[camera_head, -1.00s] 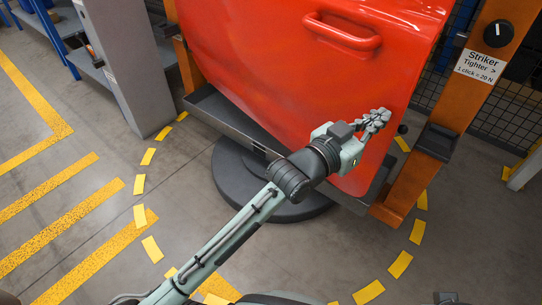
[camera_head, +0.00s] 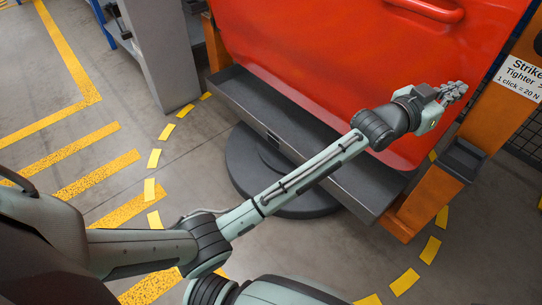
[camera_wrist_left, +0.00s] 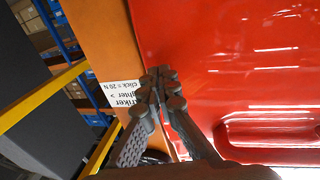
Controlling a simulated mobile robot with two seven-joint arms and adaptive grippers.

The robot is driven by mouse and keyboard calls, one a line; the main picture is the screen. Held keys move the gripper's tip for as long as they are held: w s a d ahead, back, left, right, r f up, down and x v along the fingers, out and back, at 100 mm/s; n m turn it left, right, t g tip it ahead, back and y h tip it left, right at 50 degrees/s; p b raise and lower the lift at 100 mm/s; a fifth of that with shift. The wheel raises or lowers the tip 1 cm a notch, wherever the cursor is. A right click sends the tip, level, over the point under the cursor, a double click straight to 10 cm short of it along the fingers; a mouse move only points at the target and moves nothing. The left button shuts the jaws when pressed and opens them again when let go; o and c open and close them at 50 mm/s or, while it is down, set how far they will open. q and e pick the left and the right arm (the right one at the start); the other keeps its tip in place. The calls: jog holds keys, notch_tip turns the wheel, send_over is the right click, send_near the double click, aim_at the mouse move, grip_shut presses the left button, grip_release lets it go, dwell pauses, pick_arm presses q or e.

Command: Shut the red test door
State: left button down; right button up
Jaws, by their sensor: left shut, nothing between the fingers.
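The red test door (camera_head: 320,60) fills the upper middle of the head view, its bar handle (camera_head: 430,8) cut by the top edge. Its right edge lies close along the orange post (camera_head: 425,200). In the left wrist view the door (camera_wrist_left: 220,60) borders the orange post (camera_wrist_left: 110,40) with no clear gap, but I cannot tell if it is latched. My left gripper (camera_head: 457,90) is shut and empty in front of the door's lower right edge. Its fingertips (camera_wrist_left: 165,80) overlap the door-post border; contact is unclear. My right gripper is out of view.
A dark sill tray (camera_head: 300,140) runs under the door, above a round dark base (camera_head: 255,180). A striker label (camera_head: 520,78) is on the post. A grey pillar (camera_head: 160,50) stands left. Open floor with yellow markings (camera_head: 100,175) lies at left.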

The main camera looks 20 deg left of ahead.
pick_arm(q)
jog(key=shift+w+d+r, duration=0.1)
jog(key=shift+w+r, duration=0.7)
jog(key=shift+w, duration=0.2)
jog(key=shift+w+d+f, duration=0.55)
jog(key=shift+w+d, duration=0.05)
jog(key=shift+d, duration=0.15)
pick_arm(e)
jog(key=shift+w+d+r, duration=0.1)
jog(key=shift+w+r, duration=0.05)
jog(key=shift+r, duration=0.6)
pick_arm(q)
jog(key=shift+a, duration=0.2)
jog(key=shift+s+a, duration=0.1)
jog(key=shift+s, duration=0.05)
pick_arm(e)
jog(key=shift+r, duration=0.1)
